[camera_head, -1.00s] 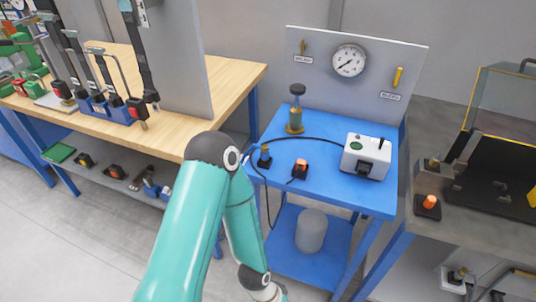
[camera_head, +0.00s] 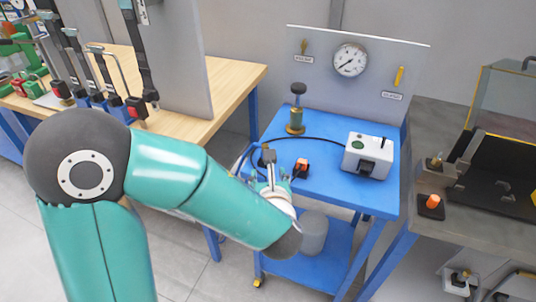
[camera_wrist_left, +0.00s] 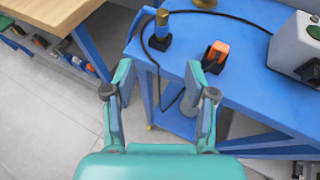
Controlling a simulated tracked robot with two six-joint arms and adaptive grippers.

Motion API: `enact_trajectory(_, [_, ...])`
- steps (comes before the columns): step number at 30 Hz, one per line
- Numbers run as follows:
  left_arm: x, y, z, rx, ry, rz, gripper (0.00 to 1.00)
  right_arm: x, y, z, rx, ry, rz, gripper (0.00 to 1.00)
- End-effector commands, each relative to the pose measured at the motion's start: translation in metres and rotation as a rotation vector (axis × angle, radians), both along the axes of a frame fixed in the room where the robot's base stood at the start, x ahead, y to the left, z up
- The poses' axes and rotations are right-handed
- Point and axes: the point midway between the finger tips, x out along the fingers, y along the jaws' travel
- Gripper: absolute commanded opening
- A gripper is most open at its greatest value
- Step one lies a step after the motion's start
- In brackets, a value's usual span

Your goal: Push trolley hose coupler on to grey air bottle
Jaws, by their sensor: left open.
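The trolley (camera_head: 340,195) is blue, with a gauge panel at its back. What looks like the hose coupler, brass-coloured, sits upright in a black holder (camera_head: 266,160) at its front left corner; it also shows in the wrist view (camera_wrist_left: 162,22). A dark hose runs near it. The grey air bottle (camera_head: 313,235) stands on the lower shelf, partly hidden by my left arm; a sliver shows behind a finger in the wrist view. My left gripper (camera_head: 271,178) is open and empty, in front of the trolley's front edge, apart from the coupler. My right gripper is not in view.
An orange and black switch (camera_head: 301,168), a white box (camera_head: 368,156) and a brass fitting with a black knob (camera_head: 296,112) stand on the trolley top. A wooden workbench (camera_head: 228,88) is at left, a grey bench (camera_head: 440,140) at right. Floor in front is clear.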

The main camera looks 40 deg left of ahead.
Motion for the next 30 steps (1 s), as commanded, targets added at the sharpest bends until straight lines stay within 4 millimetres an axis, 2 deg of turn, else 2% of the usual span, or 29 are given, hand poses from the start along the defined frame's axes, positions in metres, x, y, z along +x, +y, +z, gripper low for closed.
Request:
enact_trajectory(12, [0.058,0.049,-0.032,0.0,0.005,0.004,0.56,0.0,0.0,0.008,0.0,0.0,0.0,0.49])
enact_trajectory(16, [0.072,0.059,-0.038,-0.002,0.003,0.001,0.56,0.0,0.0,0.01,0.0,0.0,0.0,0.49])
enact_trajectory(22, [0.081,0.064,-0.042,-0.001,0.002,0.0,0.56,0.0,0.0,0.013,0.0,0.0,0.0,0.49])
enact_trajectory(30, [0.108,0.082,-0.052,-0.002,0.005,0.001,0.56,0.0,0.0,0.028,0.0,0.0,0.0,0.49])
